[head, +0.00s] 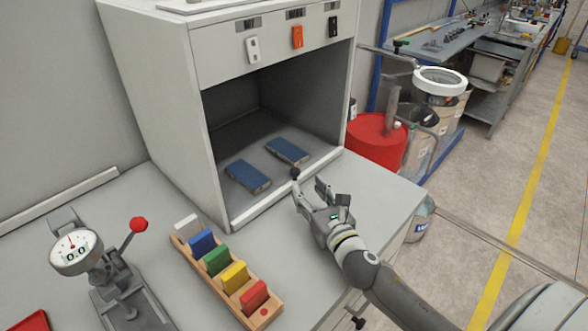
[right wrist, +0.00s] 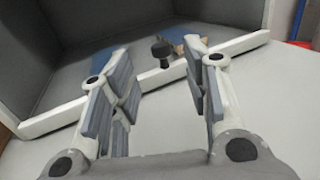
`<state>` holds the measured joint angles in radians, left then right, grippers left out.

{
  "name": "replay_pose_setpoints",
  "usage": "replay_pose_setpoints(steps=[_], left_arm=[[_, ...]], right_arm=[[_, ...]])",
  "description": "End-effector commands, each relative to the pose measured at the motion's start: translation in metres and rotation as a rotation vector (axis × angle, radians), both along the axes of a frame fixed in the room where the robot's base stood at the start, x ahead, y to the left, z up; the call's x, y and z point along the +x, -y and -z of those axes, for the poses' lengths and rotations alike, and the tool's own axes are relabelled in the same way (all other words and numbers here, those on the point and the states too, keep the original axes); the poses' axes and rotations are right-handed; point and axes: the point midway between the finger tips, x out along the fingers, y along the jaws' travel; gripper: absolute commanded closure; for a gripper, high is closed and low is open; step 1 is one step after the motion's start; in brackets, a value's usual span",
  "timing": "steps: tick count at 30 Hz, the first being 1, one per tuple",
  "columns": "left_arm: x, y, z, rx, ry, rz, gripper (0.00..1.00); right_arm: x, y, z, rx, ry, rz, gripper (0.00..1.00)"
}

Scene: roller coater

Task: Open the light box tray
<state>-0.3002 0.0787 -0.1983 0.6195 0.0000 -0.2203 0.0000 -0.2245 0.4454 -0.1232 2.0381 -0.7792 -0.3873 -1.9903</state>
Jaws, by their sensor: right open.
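The light box (head: 155,100) is a pale grey cabinet with an open front, standing on the bench. Its tray (head: 285,189) lies at the bottom of the opening, with a pale front lip; I see no clear gap that shows it pulled out. A dark round knob (head: 295,173) is at the tray's front, and it also shows in the right wrist view (right wrist: 161,48). My right gripper (head: 311,190) is open just in front of the knob. In the right wrist view the knob appears between the fingers (right wrist: 165,85), beyond their tips, apparently untouched. My left gripper is out of view.
Two blue panels (head: 247,176) (head: 288,151) lie on the tray. A wooden rack (head: 190,251) of coloured cards and a dial gauge (head: 76,251) stand on the bench at left. A red drum (head: 374,142) stands beyond the bench. The bench right of my gripper is clear.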

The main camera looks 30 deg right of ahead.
Motion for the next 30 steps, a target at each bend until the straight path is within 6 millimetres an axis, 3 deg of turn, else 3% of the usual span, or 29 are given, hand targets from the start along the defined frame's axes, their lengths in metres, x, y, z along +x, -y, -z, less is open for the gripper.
replay_pose_setpoints(steps=[3, 6, 15, 20, 28, 30], left_arm=[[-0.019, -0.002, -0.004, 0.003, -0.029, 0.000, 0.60], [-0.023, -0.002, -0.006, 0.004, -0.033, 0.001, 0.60], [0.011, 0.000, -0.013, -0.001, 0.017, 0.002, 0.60], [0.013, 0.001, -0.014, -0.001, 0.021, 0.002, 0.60], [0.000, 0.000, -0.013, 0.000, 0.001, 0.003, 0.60], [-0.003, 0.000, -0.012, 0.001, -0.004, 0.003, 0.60]], right_arm=[[0.021, 0.002, -0.003, 0.003, 0.002, 0.002, 0.57], [0.038, 0.002, -0.003, 0.004, 0.002, 0.001, 0.57], [0.076, 0.004, -0.001, 0.006, 0.000, 0.002, 0.57], [0.084, 0.005, -0.001, 0.005, -0.001, 0.001, 0.57], [0.085, 0.005, 0.000, 0.005, -0.001, 0.001, 0.57], [0.085, 0.005, 0.000, 0.005, -0.001, 0.001, 0.63]])
